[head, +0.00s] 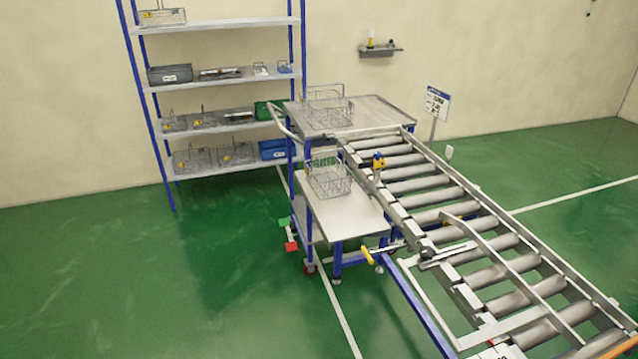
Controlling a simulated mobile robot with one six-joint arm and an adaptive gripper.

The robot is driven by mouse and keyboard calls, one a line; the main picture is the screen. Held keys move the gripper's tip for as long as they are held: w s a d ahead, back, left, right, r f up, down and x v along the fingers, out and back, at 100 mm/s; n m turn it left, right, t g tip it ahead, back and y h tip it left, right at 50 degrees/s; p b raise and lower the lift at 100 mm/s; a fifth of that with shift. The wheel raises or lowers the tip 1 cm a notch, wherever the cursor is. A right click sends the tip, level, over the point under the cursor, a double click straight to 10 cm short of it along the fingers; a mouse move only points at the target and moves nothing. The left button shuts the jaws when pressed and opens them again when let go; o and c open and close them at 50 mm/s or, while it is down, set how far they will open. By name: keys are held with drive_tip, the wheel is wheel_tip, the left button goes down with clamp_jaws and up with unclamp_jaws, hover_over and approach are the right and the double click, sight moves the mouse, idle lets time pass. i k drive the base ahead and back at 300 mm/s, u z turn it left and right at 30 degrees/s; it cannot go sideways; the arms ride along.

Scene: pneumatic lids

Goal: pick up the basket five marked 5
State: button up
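A wire basket (330,184) with an upright handle stands on the lower metal side table, left of the roller conveyor. A second wire basket (330,112) stands on the higher metal table behind it. Another wire basket (162,16) with a yellow tag is on the top shelf of the rack, and more wire baskets (238,153) with yellow tags sit on the lower shelves. No number 5 can be read on any basket at this size. My gripper is not in view.
The roller conveyor (455,215) runs from the tables to the lower right. A blue-post rack (215,76) stands at the back wall with grey, green and blue bins. A sign (437,103) stands behind the conveyor. The green floor (150,280) at left is clear.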

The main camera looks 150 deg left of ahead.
sight(349, 174)
drive_tip(key=u, duration=0.4)
drive_tip(key=k, duration=0.15)
drive_tip(key=u, duration=3.6)
drive_tip(key=k, duration=0.15)
drive_tip(key=u, duration=0.45)
